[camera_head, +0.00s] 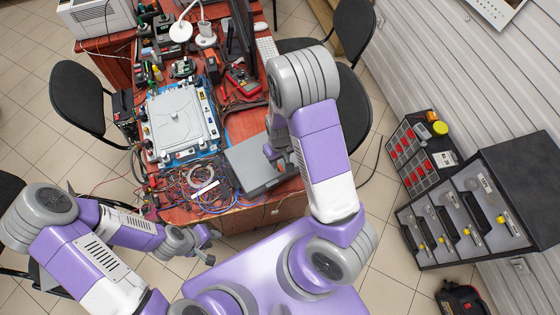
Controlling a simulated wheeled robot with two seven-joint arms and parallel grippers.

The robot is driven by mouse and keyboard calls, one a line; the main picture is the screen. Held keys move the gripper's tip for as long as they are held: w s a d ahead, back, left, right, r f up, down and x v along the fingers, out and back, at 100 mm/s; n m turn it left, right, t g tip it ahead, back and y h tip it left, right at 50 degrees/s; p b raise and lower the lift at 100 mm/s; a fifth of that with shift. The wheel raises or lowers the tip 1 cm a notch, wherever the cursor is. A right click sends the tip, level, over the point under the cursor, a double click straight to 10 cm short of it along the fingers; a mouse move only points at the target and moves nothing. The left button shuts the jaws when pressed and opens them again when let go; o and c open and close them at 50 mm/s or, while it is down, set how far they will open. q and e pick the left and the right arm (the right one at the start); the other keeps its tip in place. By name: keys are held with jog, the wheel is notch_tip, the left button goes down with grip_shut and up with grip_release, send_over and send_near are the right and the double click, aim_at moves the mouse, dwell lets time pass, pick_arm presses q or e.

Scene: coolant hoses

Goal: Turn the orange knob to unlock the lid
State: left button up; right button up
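I cannot make out an orange knob in the head view. A grey rectangular box (246,168) lies on the front right of the red-brown table; which lid the task means is unclear. My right gripper (272,151) hangs over or beside the right part of this box, partly covered by my arm; its finger gap is not clear. My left gripper (210,246) is in front of the table's near edge, away from the box. Its fingers look spread with nothing between them.
A grey-white unit (178,120) on a blue base stands mid-table, with tangled wires (200,182) in front. A black cabinet (520,185) with yellow-tipped parts and a rack (412,160) with red items and a yellow cap (440,128) stand right. Black chairs (78,95) flank the table.

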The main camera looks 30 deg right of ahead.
aim_at(280, 167)
jog(key=shift+w+d+r, duration=0.2)
jog(key=shift+w+r, duration=0.1)
jog(key=shift+r, duration=0.25)
notch_tip(280, 167, down, 7)
jog(key=shift+f+b, duration=0.15)
jog(key=shift+b, duration=0.35)
jog(key=shift+c, duration=0.4)
grip_shut()
